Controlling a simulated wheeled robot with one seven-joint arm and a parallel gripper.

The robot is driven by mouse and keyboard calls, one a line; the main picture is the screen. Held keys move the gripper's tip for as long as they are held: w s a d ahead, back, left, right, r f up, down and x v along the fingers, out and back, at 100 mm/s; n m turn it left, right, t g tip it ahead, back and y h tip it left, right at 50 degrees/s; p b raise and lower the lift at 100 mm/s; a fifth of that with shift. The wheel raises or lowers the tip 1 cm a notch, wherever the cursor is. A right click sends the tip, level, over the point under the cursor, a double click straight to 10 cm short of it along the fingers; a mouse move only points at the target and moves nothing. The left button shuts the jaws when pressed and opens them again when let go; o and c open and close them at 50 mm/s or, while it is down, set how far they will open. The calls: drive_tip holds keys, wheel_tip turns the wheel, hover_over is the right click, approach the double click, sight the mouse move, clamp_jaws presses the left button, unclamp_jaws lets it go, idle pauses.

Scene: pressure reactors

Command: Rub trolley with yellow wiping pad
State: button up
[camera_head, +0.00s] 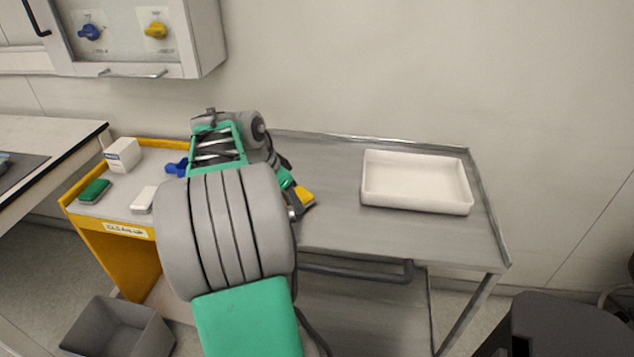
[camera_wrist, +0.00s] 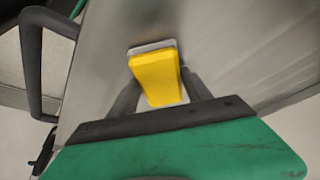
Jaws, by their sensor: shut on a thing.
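The yellow wiping pad (camera_wrist: 157,80) is between the fingers of my gripper (camera_wrist: 158,92) in the wrist view, with a pale layer along its far edge. In the head view the pad (camera_head: 305,197) shows as a small yellow patch beside my arm, over the left part of the trolley top. My gripper is shut on the pad. The steel trolley (camera_head: 335,218) has a flat grey top with a raised back rim. My arm hides its left part and most of the gripper in the head view. I cannot tell whether the pad touches the trolley top.
A white tray (camera_head: 415,205) stands on the trolley's right half. A yellow cart (camera_head: 88,222) at left carries a green pad (camera_head: 94,191), a white block (camera_head: 144,199) and a white box (camera_head: 122,155). A grey bin (camera_head: 118,330) is below. Trolley top between arm and tray is clear.

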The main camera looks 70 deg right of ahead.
drive_tip(key=shift+s+a+f, duration=0.15)
drive_tip(key=shift+s+a, duration=0.05)
drive_tip(key=shift+a, duration=0.6)
wheel_tip(320, 180, up, 8)
drive_tip(key=p, duration=0.5)
drive_tip(key=shift+r+p, duration=0.2)
drive_tip(key=shift+p, duration=0.2)
